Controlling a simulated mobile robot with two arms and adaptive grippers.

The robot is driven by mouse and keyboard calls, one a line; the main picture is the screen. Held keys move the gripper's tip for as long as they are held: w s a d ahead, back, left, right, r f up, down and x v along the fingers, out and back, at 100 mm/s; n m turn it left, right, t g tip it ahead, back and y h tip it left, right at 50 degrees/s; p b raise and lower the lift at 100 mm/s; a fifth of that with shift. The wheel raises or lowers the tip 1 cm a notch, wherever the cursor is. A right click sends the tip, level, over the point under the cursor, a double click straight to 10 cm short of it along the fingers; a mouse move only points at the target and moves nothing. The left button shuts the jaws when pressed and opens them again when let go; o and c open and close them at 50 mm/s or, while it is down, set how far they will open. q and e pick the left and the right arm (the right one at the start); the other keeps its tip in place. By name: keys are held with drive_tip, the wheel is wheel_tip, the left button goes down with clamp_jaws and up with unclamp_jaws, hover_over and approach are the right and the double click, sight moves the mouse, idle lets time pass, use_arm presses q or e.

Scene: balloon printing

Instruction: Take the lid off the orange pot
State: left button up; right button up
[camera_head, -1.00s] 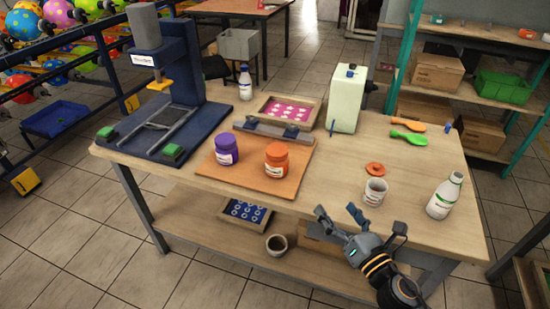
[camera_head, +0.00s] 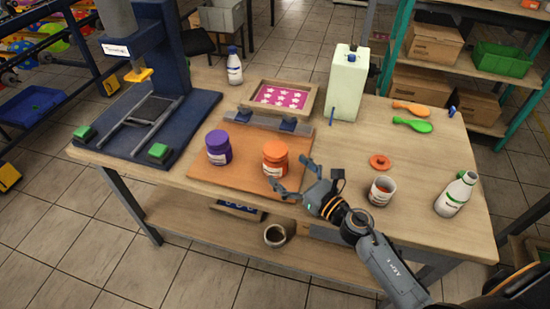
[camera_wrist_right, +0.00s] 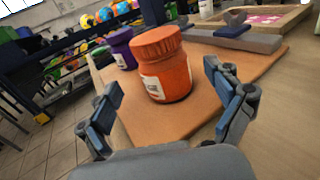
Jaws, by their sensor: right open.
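The orange pot (camera_head: 275,162) stands upright on an orange-brown board (camera_head: 240,182), its orange lid (camera_head: 275,150) on top and a white label on its side. In the right wrist view the pot (camera_wrist_right: 166,82) and its lid (camera_wrist_right: 157,42) show between and beyond the fingertips. My right gripper (camera_head: 290,175) is open and empty, just right of and in front of the pot, apart from it. In the right wrist view its two fingers (camera_wrist_right: 165,95) are spread wide, one on each side. My left gripper is not in view.
A purple pot (camera_head: 218,150) stands left of the orange one. A small cup (camera_head: 382,192), a loose orange lid (camera_head: 380,162) and a white bottle (camera_head: 456,193) are to the right. A blue press (camera_head: 160,100) is at the left. A framed screen (camera_head: 280,97) lies behind the board.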

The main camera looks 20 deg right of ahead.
sight(275, 157)
drive_tip(key=shift+w+a+r, duration=0.2)
drive_tip(key=shift+w, duration=0.3)
drive_tip(key=p+x, duration=0.1)
drive_tip(key=x, duration=0.3)
drive_tip(key=shift+w+a, duration=0.1)
drive_tip(key=shift+w, duration=0.35)
drive_tip(key=c, duration=1.3)
drive_tip(key=shift+r, duration=0.1)
drive_tip(key=shift+c, duration=0.7)
